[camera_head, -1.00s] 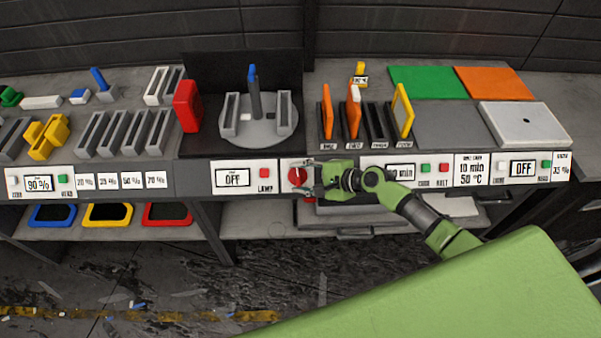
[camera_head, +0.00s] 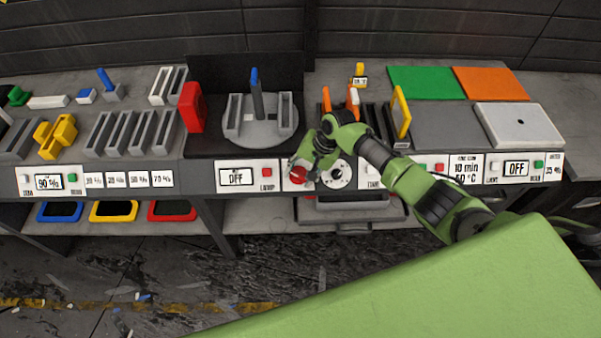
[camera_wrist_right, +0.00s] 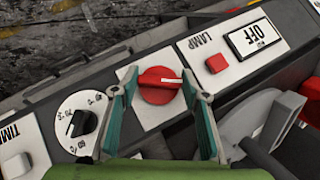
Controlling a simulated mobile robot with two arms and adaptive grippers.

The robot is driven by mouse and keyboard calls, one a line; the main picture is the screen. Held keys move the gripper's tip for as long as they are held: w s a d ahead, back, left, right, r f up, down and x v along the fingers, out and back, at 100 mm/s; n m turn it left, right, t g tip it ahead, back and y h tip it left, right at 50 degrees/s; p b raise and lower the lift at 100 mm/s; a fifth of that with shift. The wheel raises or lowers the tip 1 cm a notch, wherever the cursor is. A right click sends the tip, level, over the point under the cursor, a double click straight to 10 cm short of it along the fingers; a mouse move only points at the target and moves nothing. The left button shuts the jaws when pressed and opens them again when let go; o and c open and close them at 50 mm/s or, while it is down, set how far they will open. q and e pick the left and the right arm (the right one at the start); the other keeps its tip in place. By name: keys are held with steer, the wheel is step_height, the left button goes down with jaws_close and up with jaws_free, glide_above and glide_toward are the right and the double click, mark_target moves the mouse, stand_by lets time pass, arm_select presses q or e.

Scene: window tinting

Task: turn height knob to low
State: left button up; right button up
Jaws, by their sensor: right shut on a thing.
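The red round knob (camera_head: 299,178) sits on a white plate on the front panel, right of the lamp button. I take it as the height knob; no readable height label shows. In the right wrist view the red knob (camera_wrist_right: 158,92) has a white pointer line aimed toward the lamp button side. My right gripper (camera_head: 303,170) is shut on it, with a teal finger on each side of the knob, as the right wrist view (camera_wrist_right: 160,88) shows. The left gripper is not in view.
A black temperature dial (camera_head: 337,174) is just right of the red knob. A red lamp button (camera_head: 267,172) and an OFF display (camera_head: 236,177) are to its left. A grey turntable (camera_head: 262,128) stands above on the bench. Racks with coloured plates stand behind my arm.

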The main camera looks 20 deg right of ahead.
steer(key=shift+a+n+g+h, duration=0.2)
steer(key=shift+n+g+h, duration=0.4)
steer(key=shift+n+h, duration=0.45)
steer(key=shift+n+g+h, duration=0.3)
steer(key=shift+n+h, duration=0.15)
steer(key=shift+n, duration=0.2)
steer(key=n+h+b, duration=0.2)
steer(key=n+h, duration=0.1)
steer(key=shift+a+f+g, duration=0.15)
steer(key=shift+a+g, duration=0.05)
steer(key=shift+g, duration=0.1)
steer(key=n+h+b, duration=0.1)
steer(key=n+h, duration=0.1)
steer(key=shift+a+f+n+h+b, duration=0.1)
steer(key=shift+f+n+h+b, duration=0.05)
steer(key=shift+n+h+b, duration=0.2)
steer(key=n+h+b, duration=0.1)
steer(key=n+h, duration=0.1)
steer(key=n, duration=0.1)
steer(key=shift+s+a+h+b, duration=0.1)
steer(key=shift+h+b, duration=0.15)
steer(key=shift+b, duration=0.15)
steer(key=shift+s+n+t+h+b, duration=0.1)
steer(key=shift+n+t+h+b, duration=0.35)
steer(key=shift+n+t+h, duration=1.05)
steer(key=shift+n+h, duration=0.1)
steer(key=shift+n, duration=0.75)
